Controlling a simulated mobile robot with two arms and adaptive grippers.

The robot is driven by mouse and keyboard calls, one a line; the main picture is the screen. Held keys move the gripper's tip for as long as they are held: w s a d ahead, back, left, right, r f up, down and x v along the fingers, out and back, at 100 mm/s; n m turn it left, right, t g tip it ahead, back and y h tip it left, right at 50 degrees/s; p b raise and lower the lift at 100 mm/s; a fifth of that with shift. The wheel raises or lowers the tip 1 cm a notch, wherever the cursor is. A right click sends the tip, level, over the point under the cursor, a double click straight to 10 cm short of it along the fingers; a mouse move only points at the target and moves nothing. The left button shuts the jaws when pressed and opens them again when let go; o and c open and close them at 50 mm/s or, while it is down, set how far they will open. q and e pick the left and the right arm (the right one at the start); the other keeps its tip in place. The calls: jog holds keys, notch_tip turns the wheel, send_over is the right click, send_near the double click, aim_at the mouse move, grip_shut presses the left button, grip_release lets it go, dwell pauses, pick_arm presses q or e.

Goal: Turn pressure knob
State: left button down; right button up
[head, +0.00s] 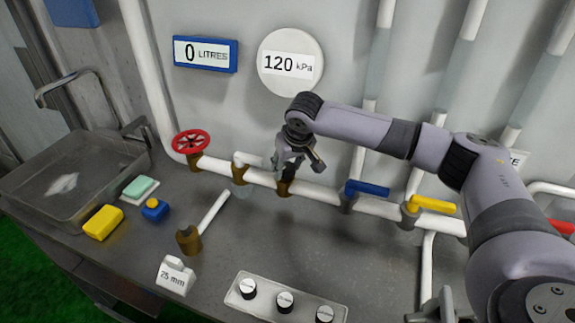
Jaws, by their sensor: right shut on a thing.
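My right gripper (287,163) reaches in from the right and points down at the white pipe along the wall. It is shut on a small dark knob (289,173) on top of a brass fitting (284,188) in that pipe. The fingers hide most of the knob, so its marking and turn angle cannot be seen. A round white gauge (290,62) on the wall above reads 120 kPa. My left gripper is not in view.
A red handwheel (191,142) stands left on the pipe; blue (367,188) and yellow (432,204) lever valves are to the right. A panel with three knobs (285,301) lies in front. A sink (75,178), yellow sponge (103,222) and 25 mm block (176,275) are left.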

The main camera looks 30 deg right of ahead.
jog(key=shift+c, duration=0.7)
jog(key=n+p, duration=0.1)
jog(key=p, duration=0.1)
jog(key=n+y+p, duration=0.1)
jog(key=n+p, duration=0.1)
jog(key=shift+d+r, duration=0.1)
jog(key=shift+r, duration=0.1)
jog(key=shift+n+y+p, duration=0.4)
jog(key=shift+n+p, duration=0.4)
jog(key=shift+n, duration=0.1)
jog(key=shift+f+n+g+y+p, duration=0.1)
jog(key=shift+n+g+y+p, duration=0.25)
jog(key=shift+n, duration=0.55)
jog(key=shift+w+d+n+y, duration=0.1)
jog(key=shift+n+y, duration=0.25)
jog(key=shift+n, duration=0.55)
jog(key=shift+f+n+g, duration=0.15)
jog(key=shift+n+g, duration=0.2)
jog(key=shift+n, duration=0.45)
jog(key=shift+n+g+y+b, duration=0.6)
jog(key=shift+n+b, duration=0.15)
jog(key=shift+n, duration=1.25)
jog(key=shift+w+d, duration=0.1)
